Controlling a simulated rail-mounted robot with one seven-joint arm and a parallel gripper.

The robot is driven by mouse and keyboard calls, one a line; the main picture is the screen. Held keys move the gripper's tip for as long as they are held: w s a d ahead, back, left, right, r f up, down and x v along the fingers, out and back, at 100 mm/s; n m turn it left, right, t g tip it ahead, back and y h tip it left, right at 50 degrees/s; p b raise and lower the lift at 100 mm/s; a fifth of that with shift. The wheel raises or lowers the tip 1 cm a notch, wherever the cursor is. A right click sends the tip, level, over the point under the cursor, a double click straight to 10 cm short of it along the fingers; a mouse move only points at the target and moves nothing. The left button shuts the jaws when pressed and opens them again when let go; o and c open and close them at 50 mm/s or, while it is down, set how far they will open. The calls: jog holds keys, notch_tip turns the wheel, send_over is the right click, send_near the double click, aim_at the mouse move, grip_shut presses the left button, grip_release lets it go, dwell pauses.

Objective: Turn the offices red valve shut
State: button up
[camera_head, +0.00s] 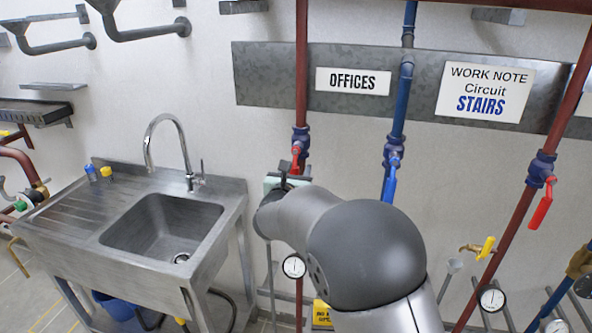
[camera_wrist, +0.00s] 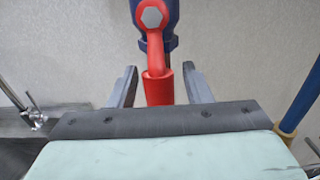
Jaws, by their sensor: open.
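The offices red valve is a red lever handle (camera_wrist: 159,88) on a blue valve body (camera_wrist: 154,20), mounted on the dark red pipe under the OFFICES label (camera_head: 353,81). In the head view its red handle (camera_head: 295,160) shows just above my gripper (camera_head: 290,170), with its lower part hidden. In the wrist view the handle hangs down, with its hexagonal nut at the top. My gripper (camera_wrist: 160,88) is open, with one finger on each side of the handle's lower end. A gap shows between the handle and each finger.
A blue-handled valve (camera_head: 391,175) on a blue pipe is just right of my arm. Another red-handled valve (camera_head: 541,205) hangs on the right pipe. A steel sink (camera_head: 160,225) with a tall faucet stands left. A pressure gauge (camera_head: 293,266) sits below my gripper.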

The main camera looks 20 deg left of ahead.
grip_shut()
jog(key=shift+f+b, duration=0.1)
jog(key=shift+b, duration=0.25)
